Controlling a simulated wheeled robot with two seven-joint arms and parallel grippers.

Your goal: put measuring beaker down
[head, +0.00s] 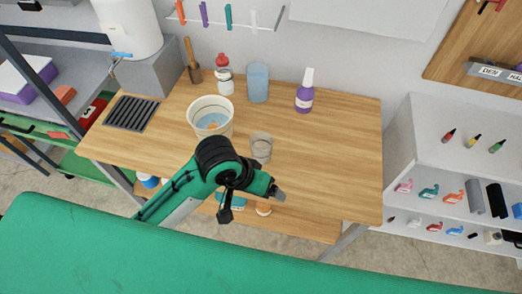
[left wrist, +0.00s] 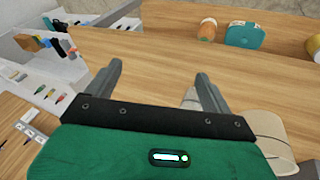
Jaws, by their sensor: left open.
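The measuring beaker appears to be the small clear grey cup (head: 261,150), which stands upright on the wooden table (head: 330,160), just behind my left arm. My left gripper (head: 279,194) is over the table's front part, to the front right of the beaker. In the left wrist view the gripper (left wrist: 160,82) has its fingers wide apart with nothing between them. A beige rounded thing (left wrist: 264,124) shows behind the right finger there, partly hidden; I cannot tell whether it is the beaker or the bucket. My right gripper is not in view.
A dark drain grid (head: 131,114) lies at the left. The table's right side is clear. A teal box (left wrist: 243,36) sits on the lower shelf.

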